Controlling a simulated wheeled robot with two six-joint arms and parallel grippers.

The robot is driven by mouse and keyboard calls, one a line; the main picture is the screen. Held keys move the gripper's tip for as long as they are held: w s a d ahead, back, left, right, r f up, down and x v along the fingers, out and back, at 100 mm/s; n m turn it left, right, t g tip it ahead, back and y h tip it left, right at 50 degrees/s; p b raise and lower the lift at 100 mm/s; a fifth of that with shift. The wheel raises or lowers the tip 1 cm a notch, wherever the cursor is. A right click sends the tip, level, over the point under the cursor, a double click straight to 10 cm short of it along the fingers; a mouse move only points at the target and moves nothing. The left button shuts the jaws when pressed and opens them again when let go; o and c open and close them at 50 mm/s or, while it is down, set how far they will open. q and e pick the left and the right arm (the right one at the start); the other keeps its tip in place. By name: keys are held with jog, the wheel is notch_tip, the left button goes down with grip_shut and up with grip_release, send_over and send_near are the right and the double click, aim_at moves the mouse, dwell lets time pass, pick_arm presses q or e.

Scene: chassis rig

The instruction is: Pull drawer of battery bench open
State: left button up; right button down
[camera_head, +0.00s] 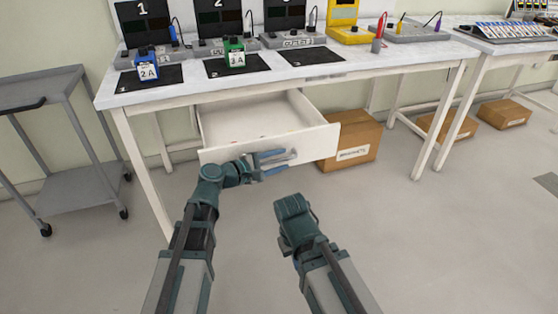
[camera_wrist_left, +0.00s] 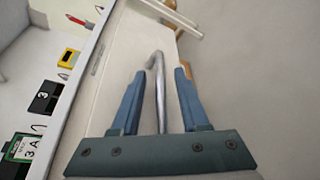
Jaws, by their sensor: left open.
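The white drawer (camera_head: 255,141) of the battery bench (camera_head: 108,95) stands pulled well out, so its interior shows from above. A few small reddish marks or items lie inside, too small to tell. The silver bar handle (camera_head: 291,156) is on the drawer's front. My left gripper (camera_head: 277,166) is open at the handle. In the left wrist view the handle (camera_wrist_left: 158,90) stands between the two blue fingers, with a gap on each side. My right arm (camera_head: 293,215) is low in front of the bench; its gripper fingers do not show.
Cardboard boxes (camera_head: 355,140) stand on the floor under and beyond the bench, one close to the drawer's right end. A grey cart (camera_head: 80,190) stands at left. A blue pack (camera_head: 146,64) and green pack (camera_head: 234,53) are on the bench top. Floor in front is clear.

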pick_arm(q)
jog(key=p+v, duration=0.3)
jog(key=v, duration=1)
jog(key=shift+s+a, duration=0.25)
jog(key=shift+a, duration=0.1)
